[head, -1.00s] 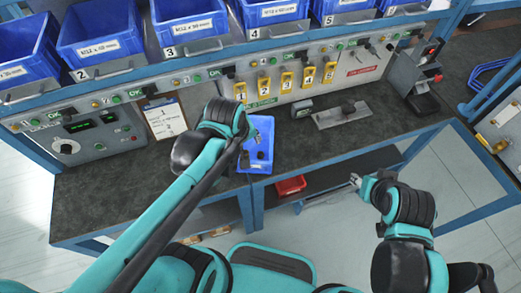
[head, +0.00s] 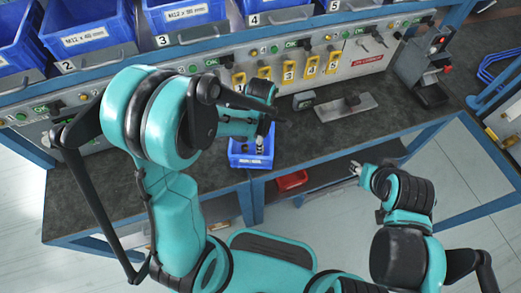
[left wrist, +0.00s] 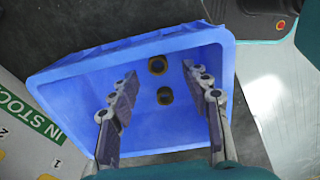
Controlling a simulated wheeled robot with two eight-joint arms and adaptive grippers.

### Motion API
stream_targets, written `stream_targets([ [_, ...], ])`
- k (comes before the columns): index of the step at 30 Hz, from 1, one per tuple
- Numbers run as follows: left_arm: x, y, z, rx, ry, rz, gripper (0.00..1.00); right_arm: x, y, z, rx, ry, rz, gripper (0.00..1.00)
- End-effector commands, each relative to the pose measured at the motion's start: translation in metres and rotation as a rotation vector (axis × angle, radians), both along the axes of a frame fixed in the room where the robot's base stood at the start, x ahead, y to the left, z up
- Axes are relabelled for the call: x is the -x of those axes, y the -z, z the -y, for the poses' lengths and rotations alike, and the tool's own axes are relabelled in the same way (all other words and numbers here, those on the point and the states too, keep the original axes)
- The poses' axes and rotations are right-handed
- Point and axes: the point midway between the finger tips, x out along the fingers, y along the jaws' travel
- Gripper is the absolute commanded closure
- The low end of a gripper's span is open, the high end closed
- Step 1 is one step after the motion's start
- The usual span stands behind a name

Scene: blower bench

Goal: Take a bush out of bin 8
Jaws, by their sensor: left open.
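A small blue bin (head: 250,161) stands on the bench near its front edge; its number cannot be read. In the left wrist view the bin (left wrist: 70,100) holds two dark ring-shaped bushes, one (left wrist: 157,65) nearer the far wall and one (left wrist: 164,96) below it. My left gripper (left wrist: 160,76) is open above the bin, its fingers on either side of the bushes and apart from them. In the head view my left arm hides most of this gripper. My right gripper (head: 357,169) is past the bench's front edge, too small to tell if open.
Several larger blue bins (head: 85,25) line the shelf above a panel with yellow tags (head: 264,73). A grey plate with a dark part (head: 345,107) lies right of the small bin. A red bin (head: 292,180) sits below the bench top.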

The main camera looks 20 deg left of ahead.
Motion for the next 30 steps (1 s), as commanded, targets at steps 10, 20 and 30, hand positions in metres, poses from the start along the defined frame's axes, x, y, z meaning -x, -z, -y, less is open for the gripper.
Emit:
stream_targets([
  [10,-0.003,0.037,-0.001,0.0,0.001,0.001,0.52,0.0,0.021,0.0,0.0,0.0,0.0,0.6],
  [20,-0.003,0.036,-0.001,0.0,0.001,0.001,1.0,0.0,0.02,0.0,0.0,0.0,0.0,0.6],
  [30,-0.003,0.031,-0.001,0.0,0.001,0.001,1.0,0.0,0.017,0.0,0.0,0.0,0.0,0.6],
])
